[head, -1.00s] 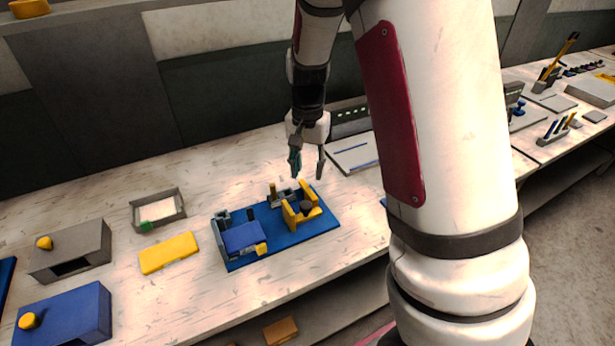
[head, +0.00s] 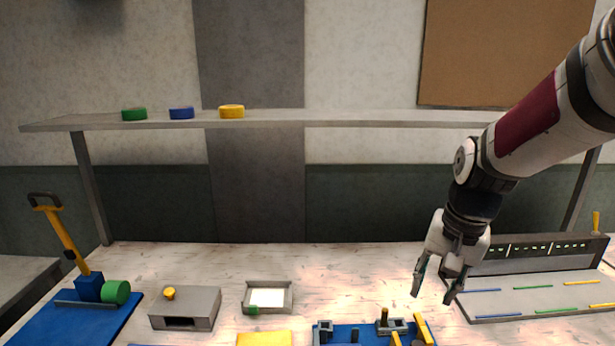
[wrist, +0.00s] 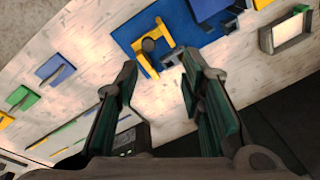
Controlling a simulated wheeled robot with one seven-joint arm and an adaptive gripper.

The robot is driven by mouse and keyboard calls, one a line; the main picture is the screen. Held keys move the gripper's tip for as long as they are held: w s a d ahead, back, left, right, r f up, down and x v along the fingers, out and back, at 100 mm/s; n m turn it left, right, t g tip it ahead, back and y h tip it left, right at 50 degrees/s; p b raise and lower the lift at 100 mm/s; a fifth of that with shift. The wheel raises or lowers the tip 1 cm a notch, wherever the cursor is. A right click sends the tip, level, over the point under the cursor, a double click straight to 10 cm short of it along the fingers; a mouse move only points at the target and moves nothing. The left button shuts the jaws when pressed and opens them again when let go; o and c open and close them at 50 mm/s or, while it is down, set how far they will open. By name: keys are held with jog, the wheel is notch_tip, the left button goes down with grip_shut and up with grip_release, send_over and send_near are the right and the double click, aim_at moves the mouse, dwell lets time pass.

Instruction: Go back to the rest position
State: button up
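My gripper (head: 432,292) hangs above the workbench at the right of the head view, fingers pointing down. Its fingers are apart with nothing between them. In the wrist view my gripper (wrist: 158,72) also shows two spread, empty dark green fingers. Below and beyond the fingertips lies the blue board (wrist: 128,36) with a yellow bracket (wrist: 150,50) holding a dark round piece. In the head view only the top of the blue board (head: 368,332) shows at the bottom edge.
A shelf (head: 300,124) with green, blue and yellow discs runs above the bench. A grey box (head: 185,309), a small tray (head: 267,311) and a yellow block (head: 263,339) stand left of the board. A lever press (head: 62,240) is far left. A panel (head: 540,295) lies right.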

jog(key=s+a+r+n+t, duration=0.2)
jog(key=s+r, duration=0.3)
jog(key=s, duration=0.3)
jog(key=s+a+r+n+t, duration=0.1)
jog(key=s+r+n, duration=0.3)
jog(key=s, duration=0.5)
jog(key=shift+s+a+r+t+h, duration=0.15)
jog(key=shift+a+r+t+h, duration=0.15)
jog(key=shift+a+r+t, duration=0.15)
jog(key=shift+f, duration=0.1)
